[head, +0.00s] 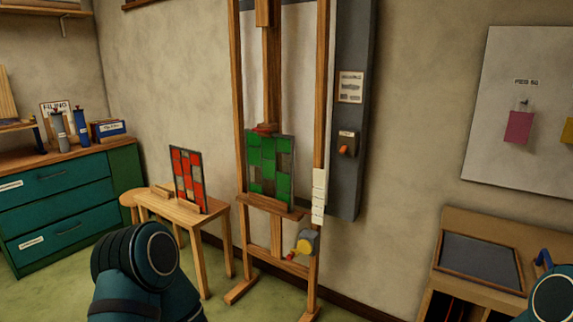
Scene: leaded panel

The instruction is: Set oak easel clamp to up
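The oak easel (237,120) stands in the middle of the head view. A green leaded panel (270,170) rests upright on its ledge (270,206). A wooden upper clamp (265,127) on the central mast sits at the top edge of the panel, apparently touching it. Neither gripper is in view; only parts of my arms show at the bottom left and bottom right.
A red leaded panel (188,180) stands on a small wooden table (215,214) left of the easel. A grey wall box (351,190) with an orange switch (344,151) is behind it. A teal cabinet (60,190) stands left, a wooden bench (450,225) right.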

